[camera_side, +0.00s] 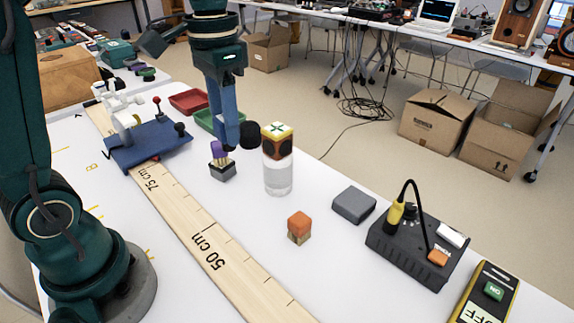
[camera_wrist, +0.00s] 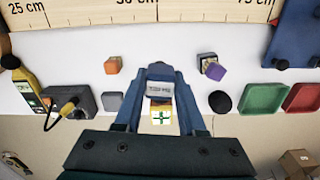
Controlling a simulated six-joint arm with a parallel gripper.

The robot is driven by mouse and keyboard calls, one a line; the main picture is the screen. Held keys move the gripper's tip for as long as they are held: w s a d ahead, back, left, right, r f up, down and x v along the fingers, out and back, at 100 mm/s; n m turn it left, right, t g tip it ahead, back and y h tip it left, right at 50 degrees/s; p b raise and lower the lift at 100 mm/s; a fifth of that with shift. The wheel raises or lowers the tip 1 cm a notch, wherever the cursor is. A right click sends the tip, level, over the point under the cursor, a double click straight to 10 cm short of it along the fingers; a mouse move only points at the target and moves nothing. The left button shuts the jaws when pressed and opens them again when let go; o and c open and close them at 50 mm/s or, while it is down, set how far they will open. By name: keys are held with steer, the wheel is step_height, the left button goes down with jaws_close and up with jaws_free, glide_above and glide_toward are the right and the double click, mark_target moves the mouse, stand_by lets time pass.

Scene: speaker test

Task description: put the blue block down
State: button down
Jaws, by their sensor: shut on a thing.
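My gripper (camera_side: 232,140) points down above the table, left of a clear cylinder (camera_side: 278,178). In the wrist view, its two blue fingers (camera_wrist: 159,76) are closed on a small blue block (camera_wrist: 159,69) with a pale lettered face. The block's colour is close to that of the fingers, so its edges are hard to tell. In the side view I cannot separate the block from the fingers. The cylinder carries a brown block with dark round faces and a yellow top with a green cross (camera_side: 278,130); this top also shows in the wrist view (camera_wrist: 160,116).
A purple-topped block (camera_side: 219,150) stands below and left of my gripper. An orange block (camera_side: 299,222), a grey block (camera_side: 354,204) and a black box with a cable (camera_side: 415,250) stand to the right. A ruler (camera_side: 205,245) lies in front. White table between is clear.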

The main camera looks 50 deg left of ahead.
steer(key=shift+s+f+n, duration=0.15)
steer(key=shift+s+n, duration=0.1)
steer(key=shift+n, duration=0.35)
stand_by(0.3)
steer(key=shift+f+m, duration=0.2)
steer(key=shift+m, duration=0.3)
steer(key=s+a+f, duration=0.4)
steer(key=s+a, duration=0.4)
steer(key=a, duration=0.2)
steer(key=n, duration=0.1)
glide_above(228, 220)
step_height(228, 220, down, 7)
steer(key=shift+d+r, duration=0.1)
steer(key=shift+r, duration=0.1)
steer(key=shift+f, duration=2)
steer(key=shift+f, duration=0.15)
